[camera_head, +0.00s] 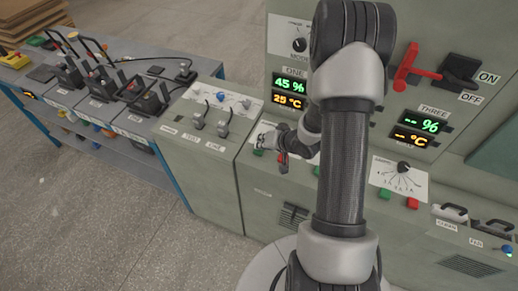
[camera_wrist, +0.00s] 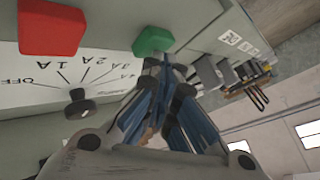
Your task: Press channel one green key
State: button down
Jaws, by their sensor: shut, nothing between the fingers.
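The channel one green key (camera_wrist: 153,40) is large near the top middle of the wrist view. It also shows in the head view (camera_head: 258,151), on the sloped desk below the display marked ONE. My gripper (camera_wrist: 166,68) is shut and empty, its fingertips close by the green key's near edge. I cannot tell whether they touch it. In the head view, my gripper (camera_head: 264,144) is small and partly lost against the desk panel. The red key (camera_wrist: 52,27) sits to the left of the green key in the wrist view.
A black dial knob (camera_wrist: 82,104) stands by the keys on a plate marked OFF to 4A. The display ONE (camera_head: 289,91) reads 45 % and 25 °C. Two levers (camera_head: 211,117) stand on the cabinet to the left. Another green key (camera_head: 384,193) lies to the right.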

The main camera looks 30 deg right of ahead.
dwell(0.4)
jog(key=shift+r+p, duration=0.75)
jog(key=shift+p, duration=0.2)
notch_tip(320, 180, up, 5)
jog(key=p, duration=0.5)
dwell(0.4)
